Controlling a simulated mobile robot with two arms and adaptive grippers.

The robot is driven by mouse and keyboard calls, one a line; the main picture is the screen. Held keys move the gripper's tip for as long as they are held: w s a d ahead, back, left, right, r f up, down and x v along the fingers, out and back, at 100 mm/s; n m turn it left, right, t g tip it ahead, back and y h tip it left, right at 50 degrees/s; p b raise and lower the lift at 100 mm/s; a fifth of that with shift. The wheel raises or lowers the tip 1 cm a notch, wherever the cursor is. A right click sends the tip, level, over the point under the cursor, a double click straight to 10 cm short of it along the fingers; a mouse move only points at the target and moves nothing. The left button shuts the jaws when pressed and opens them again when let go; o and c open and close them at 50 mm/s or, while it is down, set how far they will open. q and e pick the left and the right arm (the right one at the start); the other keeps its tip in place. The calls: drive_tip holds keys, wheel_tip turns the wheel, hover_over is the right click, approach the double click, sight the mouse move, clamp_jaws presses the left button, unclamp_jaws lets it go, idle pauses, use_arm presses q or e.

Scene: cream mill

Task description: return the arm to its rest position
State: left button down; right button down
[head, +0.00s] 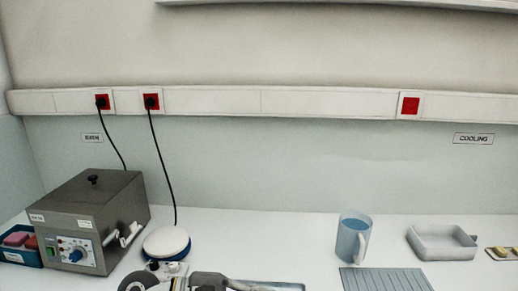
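Part of my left arm shows at the bottom edge of the head view, low and left of the middle. What seems to be my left gripper (236,285) is at its right end, by a shallow metal tray (290,287). The frame edge cuts it off, so its fingers and anything between them cannot be made out. My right arm and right gripper are not in view.
A grey metal heating box (92,215) and a round white-and-blue device (166,243) stand at left, corded to red sockets. A blue bin (22,257) is at far left. A blue jug (352,238), ribbed mat (385,280) and grey tray (440,243) are at right. The middle back counter is clear.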

use_arm(q)
wheel_tip(320, 180, up, 5)
drive_tip(key=n+t+h, duration=0.3)
drive_tip(key=n+t, duration=0.1)
drive_tip(key=n, duration=0.3)
drive_tip(key=w+a+r+n+t+y, duration=0.1)
drive_tip(key=w+a+n+t+y, duration=0.25)
drive_tip(key=n+t, duration=0.55)
drive_tip(key=w+a+r+n+t+y, duration=0.1)
drive_tip(key=w+a+n+t+y, duration=0.2)
drive_tip(key=n, duration=1)
drive_tip(key=s+a+f+n+g+y, duration=0.35)
drive_tip(key=a+f+n+y, duration=0.95)
drive_tip(key=f+n, duration=0.55)
drive_tip(key=s+a+f+n+g, duration=0.1)
drive_tip(key=s+f+n+g, duration=0.4)
drive_tip(key=s+f+n, duration=0.45)
drive_tip(key=s+a+f+n+g, duration=0.1)
drive_tip(key=s+f+n+g, duration=0.4)
drive_tip(key=s, duration=0.8)
wheel_tip(320, 180, down, 26)
drive_tip(key=s+m+g, duration=0.2)
drive_tip(key=s+a+f+g, duration=0.1)
drive_tip(key=s+a+f, duration=0.2)
drive_tip(key=s+f, duration=1.3)
drive_tip(key=shift+s, duration=0.25)
